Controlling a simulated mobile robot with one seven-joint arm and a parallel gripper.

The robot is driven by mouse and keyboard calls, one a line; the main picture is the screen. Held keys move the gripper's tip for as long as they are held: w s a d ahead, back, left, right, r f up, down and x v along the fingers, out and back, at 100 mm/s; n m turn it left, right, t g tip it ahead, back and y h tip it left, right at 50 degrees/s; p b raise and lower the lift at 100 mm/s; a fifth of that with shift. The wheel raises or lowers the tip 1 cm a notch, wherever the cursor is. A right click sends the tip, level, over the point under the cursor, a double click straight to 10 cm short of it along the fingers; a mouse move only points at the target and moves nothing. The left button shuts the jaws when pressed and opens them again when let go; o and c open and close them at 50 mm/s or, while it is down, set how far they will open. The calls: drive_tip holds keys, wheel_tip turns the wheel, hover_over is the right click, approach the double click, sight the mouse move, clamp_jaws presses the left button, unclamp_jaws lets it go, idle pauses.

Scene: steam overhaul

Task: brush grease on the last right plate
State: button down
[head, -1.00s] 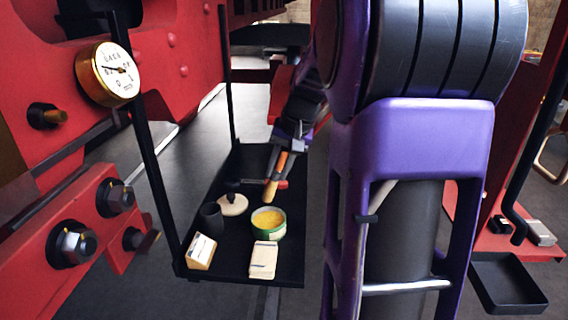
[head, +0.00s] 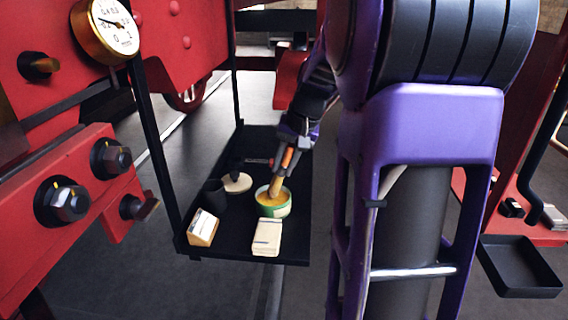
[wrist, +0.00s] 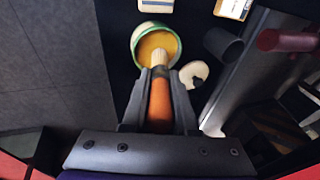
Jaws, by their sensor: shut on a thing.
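My gripper (head: 290,150) is shut on a brush (wrist: 160,105) with an orange handle and pale bristles. The brush points down, its bristle end at the mouth of the grease tin (head: 273,204). The tin is green and white with yellow grease inside; it also shows in the wrist view (wrist: 137,38). In the wrist view the bristle tips overlap the grease; I cannot tell how deep they are. I cannot single out the last right plate in these views.
A black hanging tray (head: 220,250) holds the tin, a pale round lid (head: 237,183), a dark cup (head: 214,193), a small box (head: 202,228) and a stack of pale cloths or cards (head: 267,237). Red machinery with a gauge (head: 105,30) and large bolts stands left.

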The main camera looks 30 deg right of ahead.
drive_tip(key=shift+f+b, duration=0.4)
drive_tip(key=shift+f, duration=0.3)
idle(1.7)
drive_tip(key=shift+r+p, duration=2.8)
drive_tip(key=shift+r, duration=0.8)
drive_tip(key=shift+f, duration=0.1)
